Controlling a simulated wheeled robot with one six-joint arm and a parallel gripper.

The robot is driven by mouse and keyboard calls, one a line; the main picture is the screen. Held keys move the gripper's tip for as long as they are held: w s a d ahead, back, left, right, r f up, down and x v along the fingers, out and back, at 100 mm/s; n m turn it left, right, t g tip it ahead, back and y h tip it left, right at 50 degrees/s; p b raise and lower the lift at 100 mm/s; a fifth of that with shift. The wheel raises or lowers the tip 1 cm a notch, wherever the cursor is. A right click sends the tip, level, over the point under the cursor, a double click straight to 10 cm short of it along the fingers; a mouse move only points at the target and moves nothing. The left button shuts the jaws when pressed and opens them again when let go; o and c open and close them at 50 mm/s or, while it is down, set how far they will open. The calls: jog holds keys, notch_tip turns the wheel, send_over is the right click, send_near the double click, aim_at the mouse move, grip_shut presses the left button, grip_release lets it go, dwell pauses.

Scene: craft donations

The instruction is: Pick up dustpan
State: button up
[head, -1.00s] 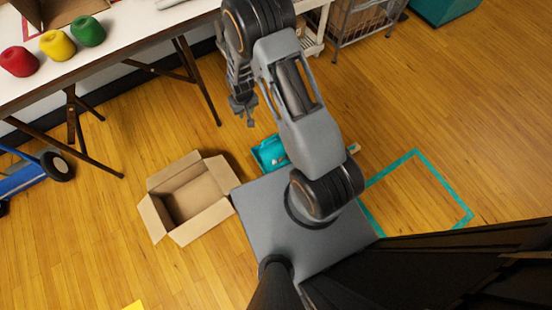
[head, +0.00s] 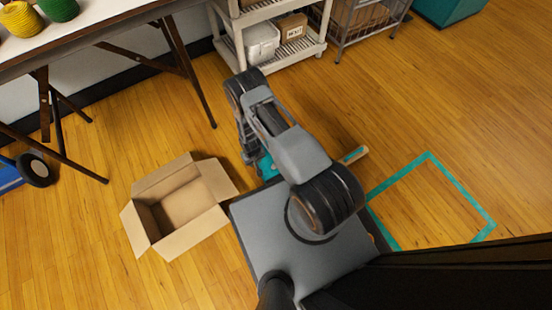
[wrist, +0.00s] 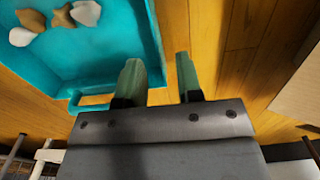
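The dustpan is a teal tray (wrist: 95,62) lying on the wooden floor, with several beige, brown and white pieces (wrist: 65,15) in its far left part. In the head view only a small part of the dustpan (head: 266,168) shows beside my arm. My gripper (wrist: 158,68) is open, with nothing held between its two greenish fingers. The left finger overlaps the dustpan's near right corner, and the right finger is over floor just outside the side wall. I cannot tell whether they touch it. In the head view, my arm hides most of the dustpan.
An open cardboard box (head: 160,222) stands on the floor left of my base. A table (head: 90,38) and a white shelf cart (head: 270,48) stand behind. A teal-and-wood piece (head: 355,155) shows right of my arm. A teal tape square (head: 430,155) marks clear floor at right.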

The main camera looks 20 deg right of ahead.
jog(key=shift+w+d+f+b, duration=0.1)
jog(key=shift+f+b, duration=0.85)
jog(key=shift+f, duration=0.65)
jog(key=shift+d+f+b, duration=0.1)
jog(key=shift+f+b, duration=0.85)
jog(key=shift+f, duration=0.65)
jog(key=shift+r, duration=0.1)
grip_shut()
